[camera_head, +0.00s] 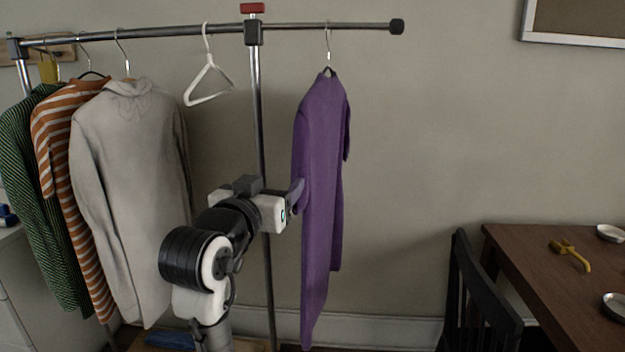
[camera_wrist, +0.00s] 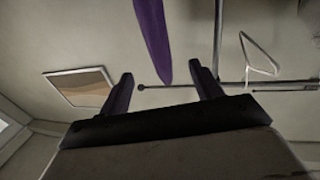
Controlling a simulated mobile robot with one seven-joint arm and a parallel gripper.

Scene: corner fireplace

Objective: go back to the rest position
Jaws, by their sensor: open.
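My gripper (camera_head: 296,196) is at the left edge of the purple garment (camera_head: 322,190) in the head view. The garment hangs on a hanger from the rack's rail. In the wrist view the two fingers of my gripper (camera_wrist: 162,70) stand wide apart, and the purple garment (camera_wrist: 152,35) shows between and beyond them. The jaws are open and hold nothing that I can see. Whether a finger touches the cloth cannot be told. My arm reaches up from the bottom middle of the head view.
The clothes rack's rail (camera_head: 150,33) spans the upper left. An empty white hanger (camera_head: 207,82), a grey hoodie (camera_head: 130,190), a striped top (camera_head: 62,150) and a green garment (camera_head: 35,200) hang on it. A black chair (camera_head: 475,300) and wooden table (camera_head: 530,270) stand right. Wall space between is clear.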

